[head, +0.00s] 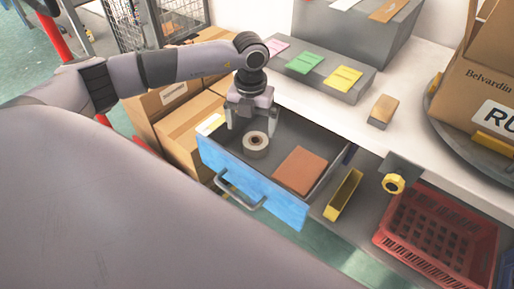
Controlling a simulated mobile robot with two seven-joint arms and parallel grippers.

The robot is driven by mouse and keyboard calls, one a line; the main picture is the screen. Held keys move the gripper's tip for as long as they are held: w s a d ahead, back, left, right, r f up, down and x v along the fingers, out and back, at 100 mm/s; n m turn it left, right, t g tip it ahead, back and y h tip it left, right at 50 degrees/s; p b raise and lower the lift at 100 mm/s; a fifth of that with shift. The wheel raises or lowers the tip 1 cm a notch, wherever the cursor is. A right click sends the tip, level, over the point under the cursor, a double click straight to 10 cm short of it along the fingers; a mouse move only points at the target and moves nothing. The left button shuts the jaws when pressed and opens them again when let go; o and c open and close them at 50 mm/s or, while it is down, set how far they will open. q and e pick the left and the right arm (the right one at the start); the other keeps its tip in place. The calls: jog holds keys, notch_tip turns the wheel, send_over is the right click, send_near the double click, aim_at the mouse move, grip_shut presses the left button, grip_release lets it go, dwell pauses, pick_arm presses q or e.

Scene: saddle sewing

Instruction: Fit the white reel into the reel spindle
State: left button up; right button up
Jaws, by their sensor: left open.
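The white reel (256,152), a pale ring with a dark centre hole, is in the open blue-fronted drawer (262,192), towards its left end. My left gripper (252,124) is open and empty, pointing down over the drawer. Its two fingers are apart, just above and behind the reel in the picture; I cannot tell the exact height gap. I cannot identify the reel spindle with certainty. A yellow round knob-like part (393,184) sits on a grey bracket at the worktop's front edge. My right gripper is not in view.
A brown block (300,171) lies in the drawer right of the reel. The worktop (400,100) holds a grey box with coloured labels (318,70) and a small tan-topped block (382,111). A red crate (440,232) is lower right. Cardboard boxes (190,125) stand left of the drawer.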

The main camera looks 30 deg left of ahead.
aim_at(256, 140)
pick_arm(q)
jog(key=f, duration=0.6)
jog(key=shift+w+d+f, duration=0.2)
jog(key=shift+w+d, duration=0.05)
jog(key=shift+d, duration=0.15)
jog(key=shift+c, duration=0.3)
jog(key=c, duration=1)
jog(key=shift+c, duration=0.4)
jog(key=shift+r, duration=0.15)
